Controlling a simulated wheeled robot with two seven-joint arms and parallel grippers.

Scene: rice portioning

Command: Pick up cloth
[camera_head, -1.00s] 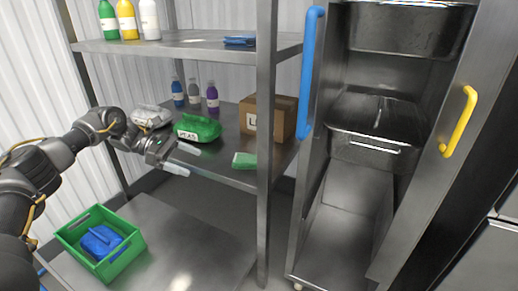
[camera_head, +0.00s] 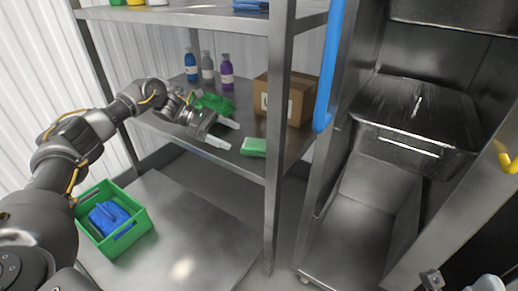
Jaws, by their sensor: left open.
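A small green block-like piece (camera_head: 253,147), which may be the folded cloth or a sponge, lies near the front edge of the middle shelf. My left gripper (camera_head: 223,133) is open and empty just left of it, with its two pale fingers pointing right toward it and apart from it. A blue folded cloth-like item (camera_head: 252,5) lies on the upper shelf, cut by the top edge of the view. Part of my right gripper (camera_head: 458,283) shows at the bottom right corner; its jaws are not clear.
A green bag (camera_head: 214,102) lies behind my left gripper, partly hidden. Several bottles (camera_head: 227,72) and a cardboard box (camera_head: 286,99) stand behind. The shelf post (camera_head: 278,150) rises right of the green piece. A green crate (camera_head: 130,236) holds a blue item below.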

